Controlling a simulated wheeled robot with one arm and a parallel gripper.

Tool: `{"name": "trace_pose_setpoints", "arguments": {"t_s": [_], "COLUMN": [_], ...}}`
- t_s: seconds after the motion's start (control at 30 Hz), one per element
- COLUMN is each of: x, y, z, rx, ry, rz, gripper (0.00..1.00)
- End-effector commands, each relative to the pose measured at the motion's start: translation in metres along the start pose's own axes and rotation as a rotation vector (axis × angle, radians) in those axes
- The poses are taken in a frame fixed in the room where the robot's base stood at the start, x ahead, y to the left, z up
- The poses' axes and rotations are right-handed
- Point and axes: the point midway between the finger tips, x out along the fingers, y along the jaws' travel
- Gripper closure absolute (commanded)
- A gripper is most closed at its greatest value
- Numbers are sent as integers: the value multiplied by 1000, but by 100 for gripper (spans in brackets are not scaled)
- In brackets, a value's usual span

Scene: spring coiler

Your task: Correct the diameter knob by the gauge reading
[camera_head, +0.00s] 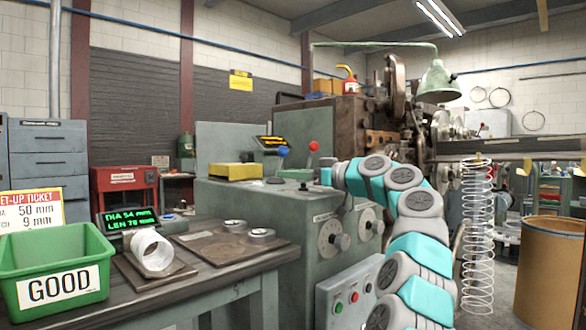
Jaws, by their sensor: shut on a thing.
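A green-lettered gauge display (130,219) reads DIA 54 mm and LEN 78 mm. A yellow set-up ticket (38,212), cut off at the left edge, shows 50 mm and 9 mm. Two round dials with knobs, a left knob (333,238) and a right knob (370,222), sit on the green machine's front. I cannot read their labels. My arm bends over the machine beside these knobs. My gripper's fingers are hidden, so what they hold does not show.
A green bin marked GOOD (58,275) stands on the bench (235,268). A button panel (347,298) is below the knobs. Blue-topped and red-topped levers (313,147) rise from the machine. A tall wire spring (478,240) hangs beside a brown drum (548,265) at right.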

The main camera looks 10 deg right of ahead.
Motion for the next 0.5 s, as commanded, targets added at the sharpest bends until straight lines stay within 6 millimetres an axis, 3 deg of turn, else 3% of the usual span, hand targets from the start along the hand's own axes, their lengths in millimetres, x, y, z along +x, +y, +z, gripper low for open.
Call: {"name": "trace_pose_setpoints", "arguments": {"t_s": [0.17, 0.2, 0.43, 0.5], "x": [-1, -1, 0, 0], "y": [1, 1, 0, 0], "z": [1, 1, 1, 1], "rx": [1, 1, 1, 1], "ry": [-1, -1, -1, -1], "rz": [2, 2, 1, 1], "gripper": [100, 52, 26, 24]}}
